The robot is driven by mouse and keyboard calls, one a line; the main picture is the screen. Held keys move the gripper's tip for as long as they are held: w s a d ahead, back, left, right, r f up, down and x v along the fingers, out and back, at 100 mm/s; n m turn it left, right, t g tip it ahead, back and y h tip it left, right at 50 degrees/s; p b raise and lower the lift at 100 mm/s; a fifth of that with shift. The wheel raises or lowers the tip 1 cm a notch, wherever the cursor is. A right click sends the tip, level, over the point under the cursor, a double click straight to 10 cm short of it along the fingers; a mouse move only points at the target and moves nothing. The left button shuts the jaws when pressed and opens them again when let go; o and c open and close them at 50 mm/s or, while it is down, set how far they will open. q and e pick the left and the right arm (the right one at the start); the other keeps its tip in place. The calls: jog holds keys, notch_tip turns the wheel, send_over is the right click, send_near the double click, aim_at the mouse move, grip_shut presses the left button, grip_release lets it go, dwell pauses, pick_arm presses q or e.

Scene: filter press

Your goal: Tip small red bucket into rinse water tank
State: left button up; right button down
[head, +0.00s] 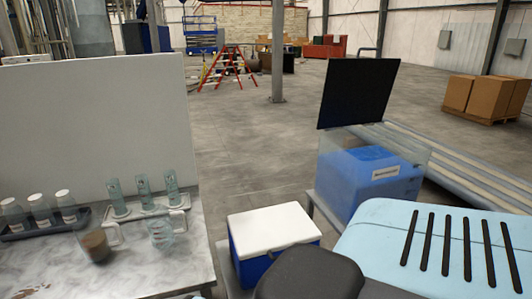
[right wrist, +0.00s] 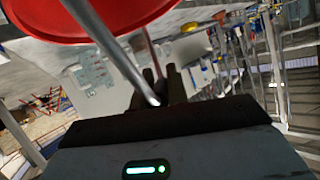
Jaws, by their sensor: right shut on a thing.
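A clear-walled tank with blue contents (head: 365,180) and a white label stands right of centre in the head view. The label is too small to read, but this looks like the rinse water tank. A black panel (head: 357,93) stands upright above its back edge. In the right wrist view, the small red bucket (right wrist: 110,14) hangs over the top edge, only partly in frame. My right gripper (right wrist: 158,84) is shut on the bucket's metal handle. The bucket and right gripper do not show in the head view, nor does my left gripper. The bucket's contents are hidden.
A white-lidded blue cooler (head: 273,229) stands left of the tank. A marble-look table (head: 150,268) at the left holds glass cylinders (head: 143,190), a cup of brown liquid (head: 95,245) and a dark rack of white-capped jars (head: 40,212). Open floor lies behind.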

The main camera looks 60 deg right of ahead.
jog(key=s+d+f+m+h, duration=0.2)
jog(key=s+d+f, duration=0.1)
jog(key=d, duration=0.1)
jog(key=shift+d+f+h, duration=0.2)
jog(key=shift+f+h, duration=0.1)
jog(key=shift+s, duration=0.15)
